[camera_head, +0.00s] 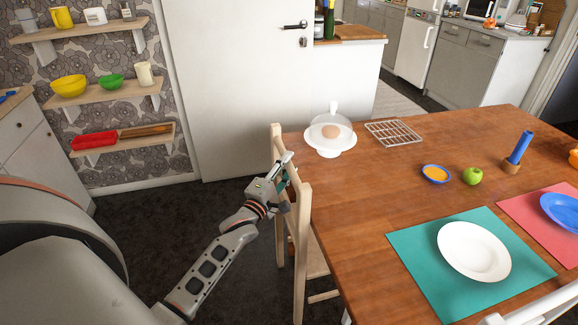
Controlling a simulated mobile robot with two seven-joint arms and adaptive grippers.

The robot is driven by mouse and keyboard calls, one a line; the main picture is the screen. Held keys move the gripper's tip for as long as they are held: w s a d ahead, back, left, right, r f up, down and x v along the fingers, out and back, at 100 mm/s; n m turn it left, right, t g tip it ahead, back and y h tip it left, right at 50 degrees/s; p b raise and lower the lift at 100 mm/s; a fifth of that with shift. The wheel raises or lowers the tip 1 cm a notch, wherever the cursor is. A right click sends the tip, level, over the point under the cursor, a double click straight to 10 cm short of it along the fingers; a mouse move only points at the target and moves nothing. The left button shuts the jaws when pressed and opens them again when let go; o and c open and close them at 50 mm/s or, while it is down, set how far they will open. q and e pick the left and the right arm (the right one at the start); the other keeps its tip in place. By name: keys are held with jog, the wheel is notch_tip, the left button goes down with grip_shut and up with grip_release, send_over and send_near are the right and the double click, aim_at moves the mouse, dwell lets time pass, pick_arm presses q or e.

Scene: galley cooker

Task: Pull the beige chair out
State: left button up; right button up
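The beige wooden chair (303,238) stands at the left end of the brown table (365,210), its backrest toward me and its seat partly under the tabletop. My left gripper (286,170) is at the upper part of the backrest, between its two uprights. Its fingers overlap the chair's back, and I cannot tell whether they are closed on it. My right gripper is not in view.
The table holds a teal placemat (410,247) with a white plate (473,251), a covered cake stand (330,135), a wire rack (393,132) and a green apple (472,176). A white chair (540,308) is at the lower right. Dark floor (150,225) lies free left of the beige chair.

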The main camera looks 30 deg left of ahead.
pick_arm(q)
jog(key=shift+w, duration=0.3)
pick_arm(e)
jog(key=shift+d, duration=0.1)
